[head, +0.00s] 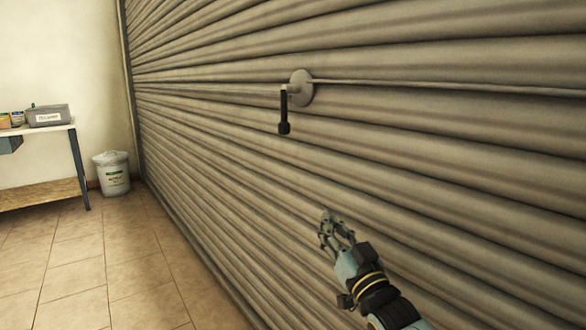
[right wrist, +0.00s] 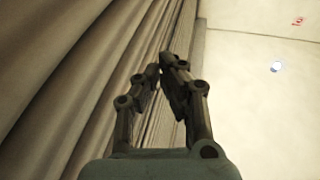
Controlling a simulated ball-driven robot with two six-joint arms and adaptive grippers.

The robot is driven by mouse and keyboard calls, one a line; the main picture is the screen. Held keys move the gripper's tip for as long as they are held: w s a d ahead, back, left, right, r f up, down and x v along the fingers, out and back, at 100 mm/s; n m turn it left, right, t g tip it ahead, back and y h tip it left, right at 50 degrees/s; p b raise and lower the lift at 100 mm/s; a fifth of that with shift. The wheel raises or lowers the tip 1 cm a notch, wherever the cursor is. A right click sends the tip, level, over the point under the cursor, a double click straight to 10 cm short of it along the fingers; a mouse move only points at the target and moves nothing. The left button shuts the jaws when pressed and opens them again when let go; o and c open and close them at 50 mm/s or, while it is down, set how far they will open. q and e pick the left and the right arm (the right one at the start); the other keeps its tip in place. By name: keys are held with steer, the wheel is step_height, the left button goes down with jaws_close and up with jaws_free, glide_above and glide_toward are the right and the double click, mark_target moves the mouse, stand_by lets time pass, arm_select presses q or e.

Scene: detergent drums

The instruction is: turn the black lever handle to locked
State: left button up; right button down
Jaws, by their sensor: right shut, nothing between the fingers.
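The black lever handle (head: 284,110) hangs straight down from a round grey hub (head: 301,88) on the corrugated roller shutter (head: 420,130). A thin horizontal rod runs along the shutter at the hub's height. My right gripper (head: 328,232) is below and a little right of the handle, close to the shutter and apart from the handle. Its fingers are shut and empty; in the right wrist view the fingertips (right wrist: 166,68) come together in front of the shutter. The handle does not show in the right wrist view. My left gripper is in neither view.
A table (head: 50,130) at the far left bears a grey box (head: 48,116) and small containers. The floor left of the shutter is clear.

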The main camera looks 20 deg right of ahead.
arm_select(q)
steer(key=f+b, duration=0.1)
steer(key=b, duration=0.1)
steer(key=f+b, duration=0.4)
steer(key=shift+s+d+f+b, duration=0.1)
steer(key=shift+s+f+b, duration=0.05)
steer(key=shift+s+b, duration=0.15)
arm_select(e)
steer(key=w+a+r+n+t+y, duration=0.1)
steer(key=r+t, duration=0.4)
steer(key=r, duration=0.7)
steer(key=shift+w+a+r+n+y, duration=0.2)
steer(key=shift+w+a+n+y, duration=0.1)
steer(key=shift+w+y, duration=0.7)
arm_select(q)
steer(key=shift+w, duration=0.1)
arm_select(e)
steer(key=shift+w, duration=0.15)
arm_select(q)
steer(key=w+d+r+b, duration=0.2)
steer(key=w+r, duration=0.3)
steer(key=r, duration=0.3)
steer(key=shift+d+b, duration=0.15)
steer(key=shift+b, duration=0.75)
arm_select(e)
steer(key=w+f+x, duration=0.1)
steer(key=f+x, duration=0.1)
steer(key=x, duration=1)
steer(key=shift+w+r, duration=0.3)
steer(key=shift+w, duration=0.35)
